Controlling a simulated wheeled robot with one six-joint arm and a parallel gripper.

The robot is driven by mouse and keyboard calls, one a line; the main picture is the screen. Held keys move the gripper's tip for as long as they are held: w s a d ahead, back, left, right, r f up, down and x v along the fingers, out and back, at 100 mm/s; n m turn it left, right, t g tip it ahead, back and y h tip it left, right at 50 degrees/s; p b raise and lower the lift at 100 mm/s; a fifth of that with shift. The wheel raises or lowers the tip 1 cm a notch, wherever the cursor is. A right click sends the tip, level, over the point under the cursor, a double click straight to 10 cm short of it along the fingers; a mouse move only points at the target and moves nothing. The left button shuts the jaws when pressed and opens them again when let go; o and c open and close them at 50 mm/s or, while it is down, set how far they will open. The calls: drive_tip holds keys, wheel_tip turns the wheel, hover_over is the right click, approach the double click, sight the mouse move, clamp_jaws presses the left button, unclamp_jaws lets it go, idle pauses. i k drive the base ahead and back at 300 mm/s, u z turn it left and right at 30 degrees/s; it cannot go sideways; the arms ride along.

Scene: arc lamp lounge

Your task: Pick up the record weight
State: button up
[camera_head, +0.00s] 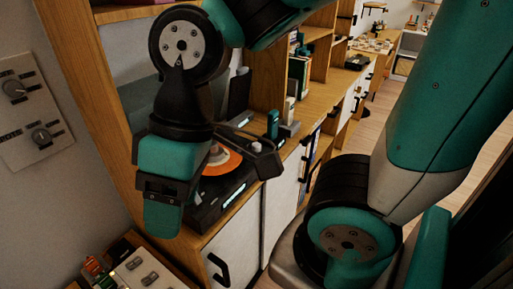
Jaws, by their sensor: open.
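A turntable (207,217) stands on the wooden cabinet top, carrying a disc with an orange label (228,163). A small pale shape (214,150) shows at the disc's centre beside my wrist. It may be the record weight, but it is too small and partly covered to tell. My gripper (162,215) points down at the left of the turntable, in front of it in this view. The jaws are open, and I see nothing between them. My gripper and wrist hide the left part of the turntable and disc.
A dark curved piece (252,145) and a teal upright object (273,124) stand right of the disc. Wooden shelving with books (298,75) runs back to the right. A knob panel (30,112) is on the left wall. Small items (140,270) lie at the lower left.

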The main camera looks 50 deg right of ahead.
sight(217, 152)
drive_tip(key=z, duration=0.65)
drive_tip(key=k, duration=1.3)
drive_tip(key=u, duration=0.7)
drive_tip(key=i, duration=1.45)
drive_tip(key=z, duration=0.55)
